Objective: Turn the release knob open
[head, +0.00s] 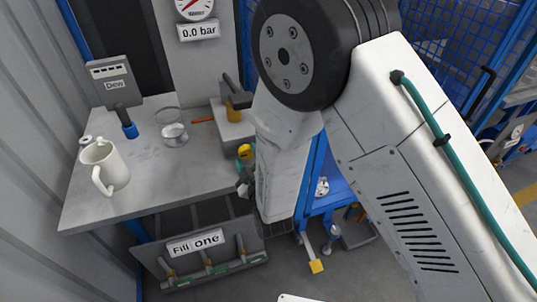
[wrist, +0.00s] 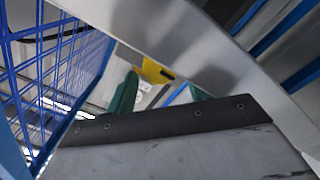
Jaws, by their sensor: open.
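A small yellow part (head: 244,151), which may be the release knob, shows at the right edge of the grey table, just left of my arm. In the wrist view a yellow piece with a dark slot (wrist: 155,71) lies beyond my gripper (wrist: 161,94); I cannot tell whether it is the same part. The two green fingertips stand apart with nothing held between them. In the head view my arm hides most of the gripper and what lies behind it.
The table (head: 150,195) bears a white mug (head: 105,165), a Dew meter (head: 115,85), a glass dish (head: 174,134) and a grey box (head: 232,128). A "Fill One" rack (head: 200,255) stands below its front edge. Blue mesh (wrist: 60,80) is at left in the wrist view.

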